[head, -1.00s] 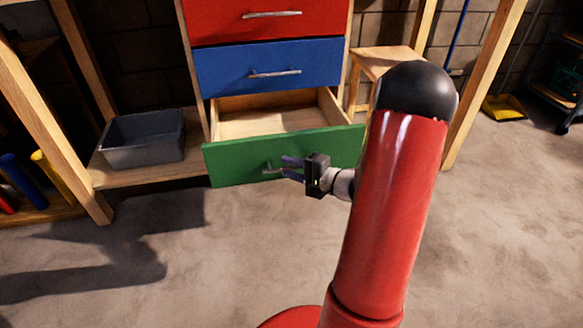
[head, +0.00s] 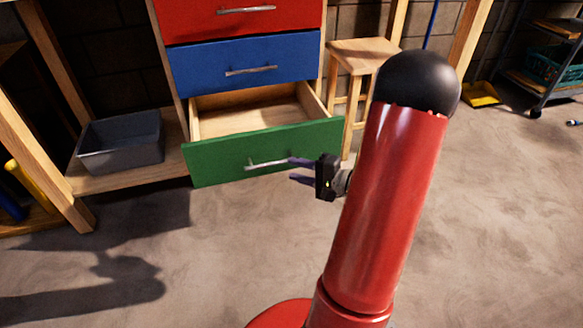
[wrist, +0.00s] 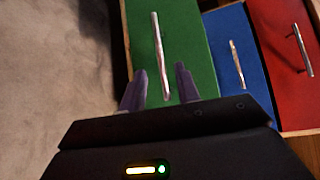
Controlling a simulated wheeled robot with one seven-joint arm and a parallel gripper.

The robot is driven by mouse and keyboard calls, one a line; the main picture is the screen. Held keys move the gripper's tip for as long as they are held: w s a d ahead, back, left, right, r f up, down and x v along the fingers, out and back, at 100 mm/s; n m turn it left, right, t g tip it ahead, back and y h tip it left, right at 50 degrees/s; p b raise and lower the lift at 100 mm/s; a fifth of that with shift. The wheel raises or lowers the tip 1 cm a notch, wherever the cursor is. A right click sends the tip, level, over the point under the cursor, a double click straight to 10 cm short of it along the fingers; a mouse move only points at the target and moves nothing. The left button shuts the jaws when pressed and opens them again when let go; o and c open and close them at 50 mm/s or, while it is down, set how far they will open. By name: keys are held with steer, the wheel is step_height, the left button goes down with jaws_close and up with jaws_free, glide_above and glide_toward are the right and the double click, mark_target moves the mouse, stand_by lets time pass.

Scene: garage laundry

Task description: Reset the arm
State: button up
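My gripper (head: 303,170) is in front of the green drawer (head: 225,155), near the right end of its silver handle (head: 268,164). In the wrist view my gripper (wrist: 160,85) has its two purple fingers apart with nothing held between them. The handle (wrist: 160,55) lies beyond the fingertips, its near end reaching toward the gap between the fingers; I cannot tell whether they touch. My red arm reaches across the right of the head view. The green drawer stands open and looks empty inside.
The blue drawer (head: 240,65) and red drawer (head: 235,18) above are shut. A grey bin (head: 120,142) sits on a low wooden shelf at left. A wooden stool (head: 362,58) stands right of the drawers. A dark cart (head: 545,80) is at far right. The floor in front is clear.

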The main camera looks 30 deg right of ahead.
stand_by(0.4)
steer(key=s+a+r+n+g+p, duration=0.2)
steer(key=s+a+r+n+g, duration=0.3)
steer(key=a, duration=0.5)
steer(key=s+a+r+n+g+p, duration=0.2)
steer(key=s+a+r+n+g, duration=0.3)
steer(key=a, duration=0.4)
steer(key=s+r+n+h+p, duration=0.2)
steer(key=s+r+h, duration=0.1)
steer(key=r, duration=0.3)
steer(key=s+r+n+t+h+p, duration=0.1)
steer(key=s+r+h+p, duration=0.1)
steer(key=r+h, duration=0.3)
steer(key=shift+s+d+r+n, duration=0.25)
steer(key=shift+s+r+n, duration=0.15)
steer(key=shift+s, duration=0.1)
